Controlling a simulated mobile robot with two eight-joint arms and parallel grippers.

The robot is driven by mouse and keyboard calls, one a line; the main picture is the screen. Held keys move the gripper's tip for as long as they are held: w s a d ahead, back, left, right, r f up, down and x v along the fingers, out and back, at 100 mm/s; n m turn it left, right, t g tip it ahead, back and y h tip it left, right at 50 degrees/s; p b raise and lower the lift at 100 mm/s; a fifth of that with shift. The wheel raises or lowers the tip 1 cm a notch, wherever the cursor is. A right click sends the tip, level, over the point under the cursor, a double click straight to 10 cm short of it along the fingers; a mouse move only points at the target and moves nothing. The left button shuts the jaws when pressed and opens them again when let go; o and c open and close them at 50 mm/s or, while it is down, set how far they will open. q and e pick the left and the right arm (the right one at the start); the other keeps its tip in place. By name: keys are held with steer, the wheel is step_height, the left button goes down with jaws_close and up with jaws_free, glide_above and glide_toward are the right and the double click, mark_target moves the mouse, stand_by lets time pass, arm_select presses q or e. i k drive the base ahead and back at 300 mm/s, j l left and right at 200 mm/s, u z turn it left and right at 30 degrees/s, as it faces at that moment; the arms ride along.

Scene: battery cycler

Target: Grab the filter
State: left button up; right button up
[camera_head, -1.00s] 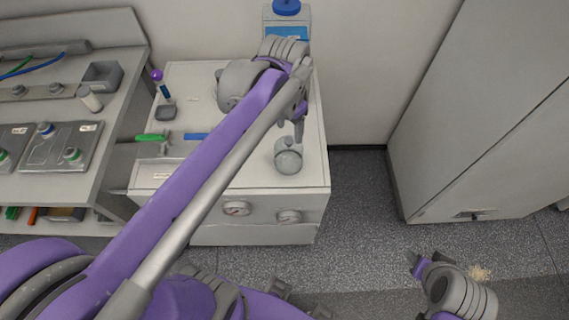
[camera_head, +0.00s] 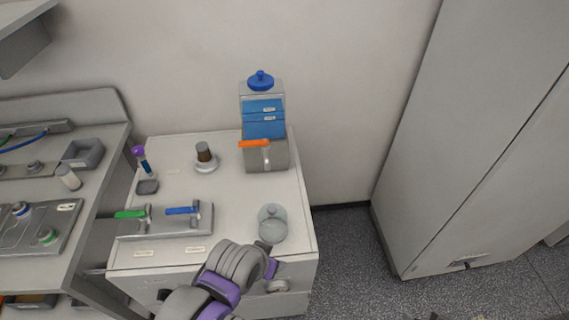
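No thing in view is labelled clearly enough for me to say for sure which is the filter. A round, clear grey glass-like vessel (camera_head: 272,224) stands near the front right of the white cabinet top. A clear unit with blue panels and a blue cap (camera_head: 262,112) stands at the back, above a grey block with an orange handle (camera_head: 254,143). My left gripper (camera_head: 264,247) is at the vessel's near side; its fingers are mostly hidden, so touch and opening cannot be told. Only a dark tip of my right gripper (camera_head: 435,316) shows at the bottom edge.
The white cabinet top (camera_head: 225,180) also holds a brown-capped piece (camera_head: 205,153), a purple-capped tube (camera_head: 141,157), and green and blue handles (camera_head: 182,210). A grey bench (camera_head: 95,195) stands left. A tall cabinet (camera_head: 455,140) stands right, with floor between.

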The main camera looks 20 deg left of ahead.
mark_target(202, 148)
steer(key=j+u, duration=0.15)
steer(key=u, duration=1.4)
steer(key=i+j, duration=0.1)
steer(key=j, duration=0.2)
steer(key=i+j+z, duration=0.1)
steer(key=j, duration=0.2)
steer(key=i+j, duration=0.15)
steer(key=j, duration=0.15)
